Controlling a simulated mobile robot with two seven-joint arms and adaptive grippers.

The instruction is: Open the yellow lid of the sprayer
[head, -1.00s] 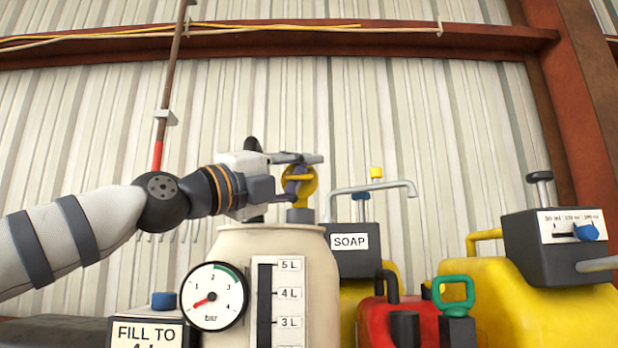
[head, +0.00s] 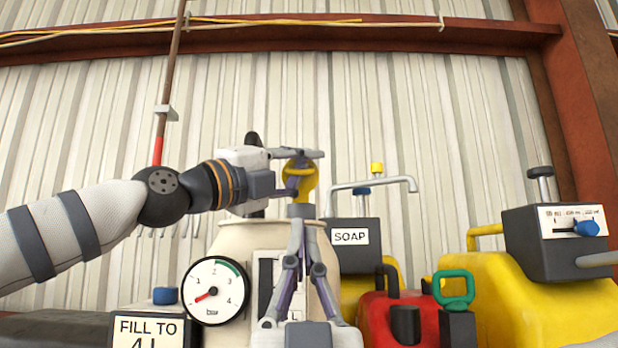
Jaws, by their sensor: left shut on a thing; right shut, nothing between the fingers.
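The sprayer is a cream tank (head: 232,238) with a round pressure gauge (head: 215,291) and a level scale on its front. The yellow lid (head: 311,183) is a round piece above the tank's top, tilted up. My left gripper (head: 296,175) reaches in from the left and is shut on the yellow lid. My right gripper (head: 302,218) comes up from the bottom in front of the tank, fingers pointing up and shut with nothing between them. Its tips appear just below the lid and hide the neck there and much of the scale. I cannot tell if they touch.
A dark SOAP dispenser (head: 352,252) with a metal spout stands right of the tank. A red can (head: 378,316) and large yellow cans (head: 542,298) crowd the right side. A FILL TO sign (head: 151,329) stands at the front left. The space above is open.

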